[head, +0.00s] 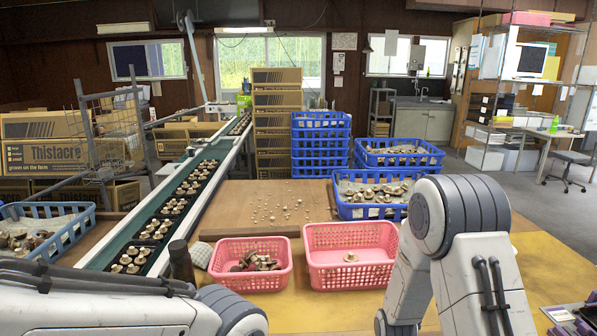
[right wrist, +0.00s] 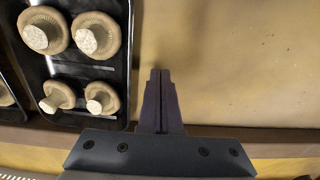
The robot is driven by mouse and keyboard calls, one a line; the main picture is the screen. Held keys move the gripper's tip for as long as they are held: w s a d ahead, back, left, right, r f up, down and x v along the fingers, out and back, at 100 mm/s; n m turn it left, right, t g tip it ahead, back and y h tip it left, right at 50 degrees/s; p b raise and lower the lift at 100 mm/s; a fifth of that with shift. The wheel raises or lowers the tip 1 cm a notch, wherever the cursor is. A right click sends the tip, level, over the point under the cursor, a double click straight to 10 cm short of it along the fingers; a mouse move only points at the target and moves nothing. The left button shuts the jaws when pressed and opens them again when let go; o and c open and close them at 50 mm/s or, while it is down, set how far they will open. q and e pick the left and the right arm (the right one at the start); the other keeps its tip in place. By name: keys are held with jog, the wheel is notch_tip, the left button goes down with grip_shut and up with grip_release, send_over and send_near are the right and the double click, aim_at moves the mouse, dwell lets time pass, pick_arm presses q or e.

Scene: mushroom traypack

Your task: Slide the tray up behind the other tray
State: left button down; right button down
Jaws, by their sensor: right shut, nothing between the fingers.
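In the right wrist view a black tray (right wrist: 119,74) holds several brown-capped mushrooms with pale cut stems, lying stem up. Part of another black tray (right wrist: 14,78) shows at the left edge, close beside it with a narrow gap. My right gripper (right wrist: 160,73) is shut and empty, just right of the first tray, with its fingertips over a bare brown surface. In the head view a row of black trays (head: 143,252) with mushrooms runs along the green conveyor. My right gripper is out of the head view, below the bottom edge. My left gripper is not visible.
Two pink baskets, a left one (head: 273,283) and a right one (head: 345,281), stand on the yellow table with mushrooms inside. A wooden board (head: 238,192) with scattered small mushrooms lies behind them. Blue crates (head: 350,208) stand behind the right basket. The surface right of my right gripper is clear.

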jog(key=shift+d, duration=2.4)
notch_tip(320, 180, up, 9)
jog(key=a+p, duration=0.2)
jog(key=p, duration=0.6)
jog(key=shift+p, duration=0.3)
jog(key=shift+a, duration=0.1)
jog(key=s+a+r+n, duration=0.3)
jog(key=s+a+r, duration=0.1)
jog(key=a+r, duration=0.7)
jog(key=s+a+r+n+y, duration=0.1)
jog(key=s+a+r+n, duration=0.2)
jog(key=s+r, duration=0.7)
jog(key=s+a, duration=0.1)
jog(key=s, duration=0.3)
jog(key=shift+a+r+n, duration=0.3)
jog(key=shift+r+n, duration=0.05)
jog(key=shift+n, duration=0.05)
